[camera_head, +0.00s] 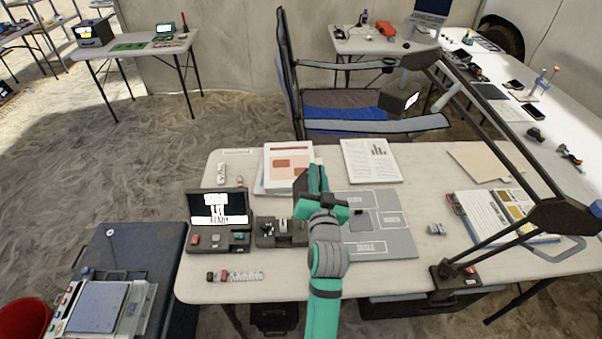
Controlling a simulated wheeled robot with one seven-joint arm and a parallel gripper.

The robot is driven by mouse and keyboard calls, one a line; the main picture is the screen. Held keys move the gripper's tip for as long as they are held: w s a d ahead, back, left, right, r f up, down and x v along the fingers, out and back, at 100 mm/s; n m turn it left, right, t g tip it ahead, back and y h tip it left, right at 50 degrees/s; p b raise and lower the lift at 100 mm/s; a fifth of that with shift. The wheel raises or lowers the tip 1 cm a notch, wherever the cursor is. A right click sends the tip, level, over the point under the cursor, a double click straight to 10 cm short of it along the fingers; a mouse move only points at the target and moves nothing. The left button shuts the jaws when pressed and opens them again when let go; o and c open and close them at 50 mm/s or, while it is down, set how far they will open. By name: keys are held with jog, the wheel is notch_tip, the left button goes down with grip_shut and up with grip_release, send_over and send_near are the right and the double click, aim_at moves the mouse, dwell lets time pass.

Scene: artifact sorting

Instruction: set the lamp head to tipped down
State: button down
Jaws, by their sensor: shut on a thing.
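The desk lamp has a dark base (442,283) at the table's front right edge. Its black arms rise to an elbow (560,215), then run up and left to the dark lamp head (420,59), high over the chair's right side in the picture. The head's exact tilt is hard to judge. My gripper (316,180), teal and black, is over the middle of the table near the printed sheets, apart from the lamp head and well to its lower left. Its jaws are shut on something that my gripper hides.
The table (290,289) carries a small screen device (218,208), a grey marked mat (395,243), papers (372,160) and an open booklet (500,212). A folding chair (345,112) stands behind. The lamp's arms cross the space at the right.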

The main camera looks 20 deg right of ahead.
jog(key=shift+s+d+f, duration=0.1)
jog(key=shift+d+f, duration=0.2)
jog(key=shift+f, duration=0.15)
jog(key=shift+a, duration=0.1)
jog(key=c, duration=1.8)
grip_release()
jog(key=shift+c, duration=0.2)
jog(key=shift+r, duration=0.1)
jog(key=v, duration=1)
jog(key=shift+s, duration=0.4)
jog(key=shift+a, duration=0.1)
